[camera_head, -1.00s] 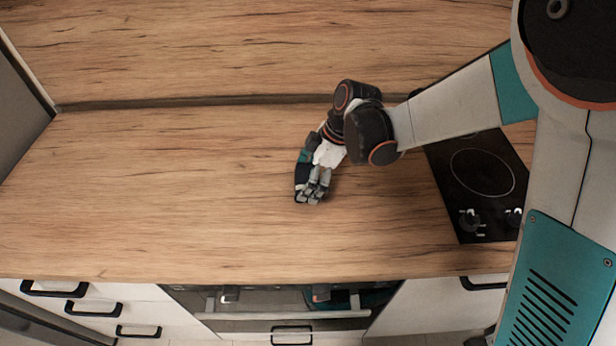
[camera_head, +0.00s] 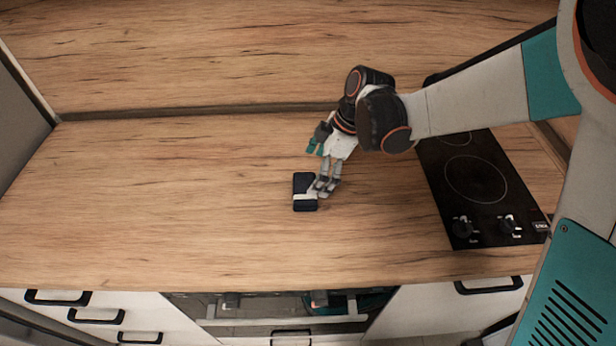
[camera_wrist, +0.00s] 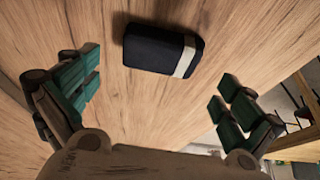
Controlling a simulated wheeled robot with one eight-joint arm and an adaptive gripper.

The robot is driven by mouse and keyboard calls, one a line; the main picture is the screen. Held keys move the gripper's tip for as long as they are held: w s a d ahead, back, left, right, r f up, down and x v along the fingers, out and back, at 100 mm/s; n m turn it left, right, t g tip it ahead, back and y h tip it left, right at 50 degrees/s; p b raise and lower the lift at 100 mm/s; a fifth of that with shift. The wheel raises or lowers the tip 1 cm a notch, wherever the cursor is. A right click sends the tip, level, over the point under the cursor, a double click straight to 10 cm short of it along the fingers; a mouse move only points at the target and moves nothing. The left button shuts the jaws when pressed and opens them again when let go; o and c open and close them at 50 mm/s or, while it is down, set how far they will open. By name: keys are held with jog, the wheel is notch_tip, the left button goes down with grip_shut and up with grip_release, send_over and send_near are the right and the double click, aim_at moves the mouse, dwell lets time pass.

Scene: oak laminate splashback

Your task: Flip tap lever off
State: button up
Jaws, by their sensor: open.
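No tap or lever shows in either view. A small dark block with a pale band (camera_head: 304,186) lies on the wooden worktop in the head view, and it also shows in the wrist view (camera_wrist: 155,50). My gripper (camera_head: 318,168) is just right of and above the block in the head view, tilted down. In the wrist view my gripper (camera_wrist: 158,75) is open, its green-padded fingers wide apart. The block lies beyond the fingers, toward the top of the picture, and nothing is held. Whether a finger touches the block's right edge is unclear.
A black hob (camera_head: 476,180) with knobs is set in the worktop to the right. The wooden splashback (camera_head: 220,50) rises behind. Drawers and an oven (camera_head: 285,303) are along the front. The worktop (camera_head: 150,200) left of the block is clear.

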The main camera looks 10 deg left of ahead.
jog(key=p+v, duration=0.1)
jog(key=v, duration=0.6)
jog(key=shift+p, duration=0.3)
jog(key=shift+r, duration=0.1)
